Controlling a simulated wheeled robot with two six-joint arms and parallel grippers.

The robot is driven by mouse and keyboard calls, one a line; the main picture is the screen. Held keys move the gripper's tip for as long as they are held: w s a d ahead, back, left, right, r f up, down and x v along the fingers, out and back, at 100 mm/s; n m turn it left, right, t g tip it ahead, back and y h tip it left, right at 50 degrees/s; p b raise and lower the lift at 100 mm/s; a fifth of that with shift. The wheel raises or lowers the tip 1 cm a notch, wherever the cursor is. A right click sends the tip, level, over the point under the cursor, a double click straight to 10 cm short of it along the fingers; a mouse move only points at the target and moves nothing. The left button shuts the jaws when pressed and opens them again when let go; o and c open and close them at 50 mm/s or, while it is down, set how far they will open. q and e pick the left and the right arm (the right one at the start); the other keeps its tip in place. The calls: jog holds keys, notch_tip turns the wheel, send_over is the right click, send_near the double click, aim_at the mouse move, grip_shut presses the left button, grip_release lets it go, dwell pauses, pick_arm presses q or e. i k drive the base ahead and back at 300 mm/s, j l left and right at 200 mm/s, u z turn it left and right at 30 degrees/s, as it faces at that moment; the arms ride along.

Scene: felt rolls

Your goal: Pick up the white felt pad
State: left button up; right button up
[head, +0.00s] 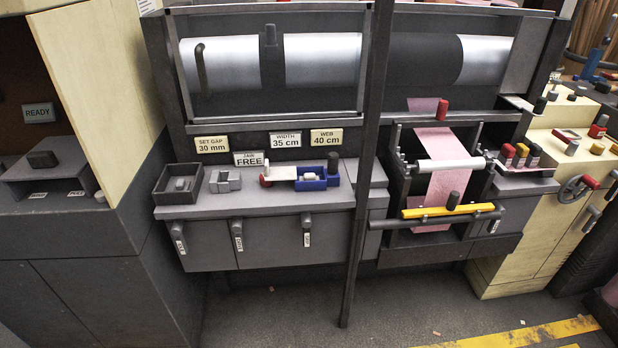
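A small white piece (309,177), possibly the white felt pad, sits at the blue holder (318,184) on the grey bench. It is too small for me to be sure what it is. A flat off-white strip (283,173) lies just left of and behind it, by a red knob (265,181). A dark open tray (178,191) at the bench's left end holds a small grey block (182,184). Neither of my grippers is in view.
A stepped grey block (225,181) stands between tray and strip. A dark upright post (366,150) crosses in front of the bench's right side. Right of it, a pink web (435,190) runs under a yellow bar (440,211). The floor in front is mostly clear.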

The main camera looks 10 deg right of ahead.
aim_at(312, 176)
jog(key=i+j+z, duration=0.1)
jog(key=i+j, duration=0.7)
jog(key=j, duration=0.1)
